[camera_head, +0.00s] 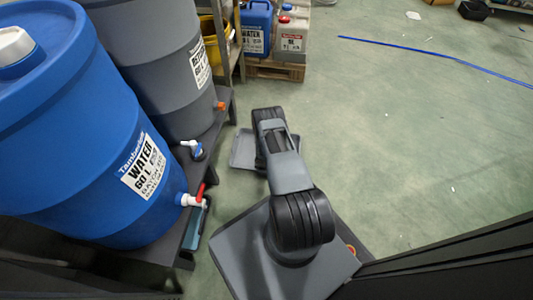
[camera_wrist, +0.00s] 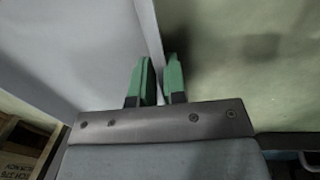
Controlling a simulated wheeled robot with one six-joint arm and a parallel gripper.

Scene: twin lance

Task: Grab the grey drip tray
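The grey drip tray (camera_head: 242,156) lies on the green floor beside the black stand, and my arm hides its right part in the head view. My gripper (camera_head: 268,114) is over the tray's far side there, its fingers too hidden to make out. In the wrist view my gripper (camera_wrist: 160,66) has two green fingers close together. The pale grey tray (camera_wrist: 75,45) fills the left, and its thin rim (camera_wrist: 148,22) runs down between the fingertips. Whether the fingers press on the rim I cannot tell.
A blue barrel (camera_head: 75,140) and a grey barrel (camera_head: 160,60) with taps stand on the black stand (camera_head: 222,104) at the left. A teal tray (camera_head: 192,232) is under the blue barrel's tap. A pallet (camera_head: 275,70) with canisters is behind.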

